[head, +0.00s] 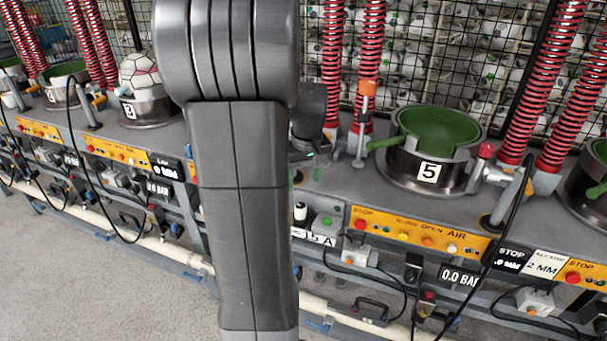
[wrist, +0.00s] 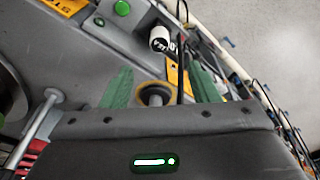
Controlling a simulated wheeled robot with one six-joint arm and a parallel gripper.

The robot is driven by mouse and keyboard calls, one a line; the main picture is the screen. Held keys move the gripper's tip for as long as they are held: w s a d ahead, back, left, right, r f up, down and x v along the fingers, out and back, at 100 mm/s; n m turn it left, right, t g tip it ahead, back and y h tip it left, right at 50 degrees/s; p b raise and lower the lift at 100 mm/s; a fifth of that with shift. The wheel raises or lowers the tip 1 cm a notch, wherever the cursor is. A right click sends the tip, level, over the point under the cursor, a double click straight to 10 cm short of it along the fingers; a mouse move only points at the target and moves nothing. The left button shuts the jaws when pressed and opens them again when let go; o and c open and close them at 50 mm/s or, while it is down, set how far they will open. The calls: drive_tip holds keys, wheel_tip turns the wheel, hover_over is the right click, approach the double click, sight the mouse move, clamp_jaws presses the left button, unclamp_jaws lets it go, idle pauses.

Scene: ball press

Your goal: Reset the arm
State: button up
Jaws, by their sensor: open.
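My gripper (wrist: 162,82) shows in the wrist view with its two green fingers spread apart. No object is held between them. It hangs over the grey press bench, and a round yellow-rimmed part shows beyond the gap between the fingers. In the head view my grey arm stands upright through the middle of the picture. It hides most of my gripper and part of the bench behind it.
Press 5 (head: 428,174) stands right of my arm with an empty green bowl. A white and red ball (head: 138,68) sits in press 3 at left. Red springs (head: 372,50) rise behind the bench. An orange-tipped post (head: 364,125) stands close right of my arm.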

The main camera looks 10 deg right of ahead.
sight(301, 208)
drive_tip(key=shift+r, duration=0.45)
drive_tip(key=f, duration=0.3)
drive_tip(key=w+f, duration=0.1)
drive_tip(key=f, duration=0.7)
drive_tip(key=shift+w+a+f+p, duration=0.1)
drive_tip(key=shift+w+f+p, duration=0.1)
drive_tip(key=shift+w+p, duration=0.15)
drive_tip(key=shift+s+a+f, duration=0.1)
drive_tip(key=shift+s+f, duration=0.05)
drive_tip(key=shift+f, duration=0.2)
drive_tip(key=shift+s+f, duration=0.1)
